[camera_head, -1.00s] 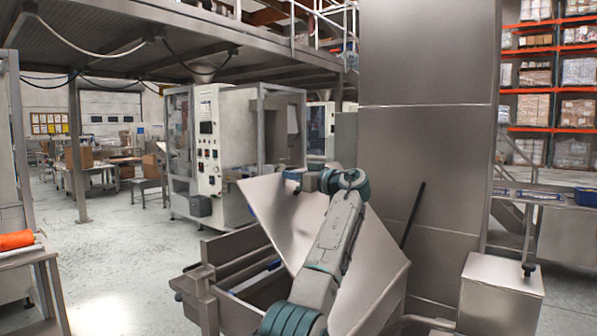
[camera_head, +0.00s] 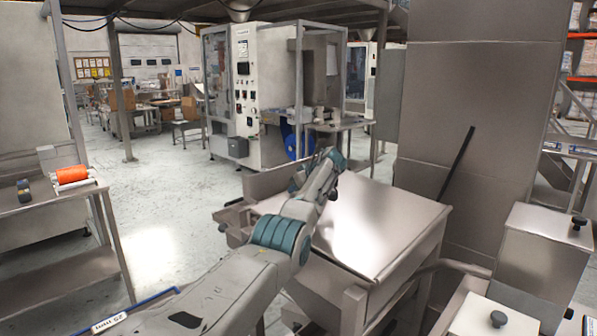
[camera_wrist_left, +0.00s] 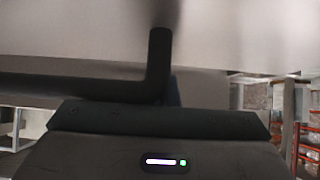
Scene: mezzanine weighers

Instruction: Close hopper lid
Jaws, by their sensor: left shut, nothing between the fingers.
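The hopper lid (camera_head: 385,215) is a bare metal plate. In the head view it lies down over the hopper (camera_head: 405,272), nearly flat, and looks shut. My left arm reaches across the lid's left part from the lower left. My left gripper (camera_head: 297,183) is at the lid's far left edge, mostly hidden behind my own arm; it is shut and empty. Whether it touches the lid I cannot tell. In the left wrist view a blurred pale metal surface and a dark bent bar (camera_wrist_left: 157,65) fill the upper part, close to the gripper body. My right gripper is not in view.
A tall steel column (camera_head: 450,110) stands behind the hopper, with a black rod (camera_head: 457,163) beside it. Lidded steel boxes (camera_head: 540,262) stand at the right. A side table (camera_head: 50,205) with an orange roll (camera_head: 73,175) is at the left. Open floor lies between.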

